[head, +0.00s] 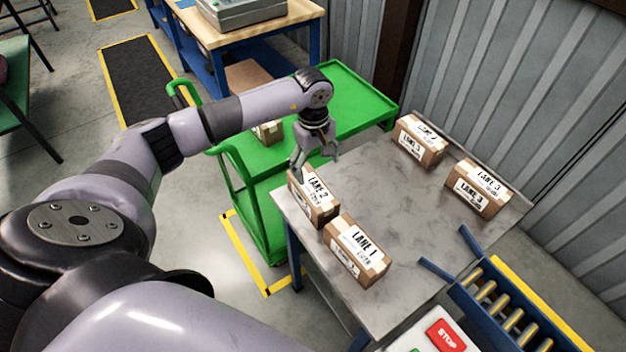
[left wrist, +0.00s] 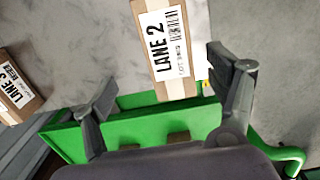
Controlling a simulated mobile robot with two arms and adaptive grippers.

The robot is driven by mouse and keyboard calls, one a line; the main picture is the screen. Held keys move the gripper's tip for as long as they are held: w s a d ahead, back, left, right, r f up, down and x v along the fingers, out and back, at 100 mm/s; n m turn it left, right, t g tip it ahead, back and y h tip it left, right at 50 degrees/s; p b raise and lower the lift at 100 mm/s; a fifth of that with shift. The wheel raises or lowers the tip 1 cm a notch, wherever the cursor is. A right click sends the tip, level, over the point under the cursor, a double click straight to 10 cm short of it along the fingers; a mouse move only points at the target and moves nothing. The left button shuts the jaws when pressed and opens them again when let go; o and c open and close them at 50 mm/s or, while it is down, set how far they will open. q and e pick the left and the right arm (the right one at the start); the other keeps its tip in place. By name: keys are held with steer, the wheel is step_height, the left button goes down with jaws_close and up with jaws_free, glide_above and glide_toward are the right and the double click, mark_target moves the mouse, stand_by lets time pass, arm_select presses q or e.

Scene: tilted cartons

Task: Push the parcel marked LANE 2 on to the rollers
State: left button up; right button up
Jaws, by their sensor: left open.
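The LANE 2 parcel (head: 314,198) is a brown carton with a white label, standing at the left edge of the grey metal table (head: 400,212). It also shows in the left wrist view (left wrist: 163,45), ahead of the fingers. My left gripper (head: 314,160) is open just behind the parcel, on the green cart's side; whether it touches the parcel I cannot tell. The rollers (head: 498,313) are yellowish bars in a blue frame at the table's lower right. My right gripper is not seen.
The LANE 1 parcel (head: 357,250) stands close to the LANE 2 parcel, towards the front. Two LANE 3 parcels (head: 419,141) (head: 478,188) stand at the back. The green cart (head: 345,95) adjoins the table. A STOP panel (head: 446,335) is at the bottom. The table's middle is clear.

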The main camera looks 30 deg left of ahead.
mark_target(312, 186)
arm_select(q)
steer(key=shift+s+a+r+y, duration=0.15)
steer(key=shift+a+y, duration=0.15)
steer(key=shift+a, duration=0.35)
steer(key=shift+f+b, duration=0.4)
steer(key=shift+f, duration=0.3)
step_height(312, 186, down, 7)
steer(key=b, duration=0.4)
steer(key=shift+f, duration=0.15)
steer(key=shift+f+b, duration=0.65)
steer(key=shift+b, duration=0.05)
steer(key=shift+c, duration=1.3)
steer(key=shift+r, duration=0.1)
steer(key=c, duration=0.6)
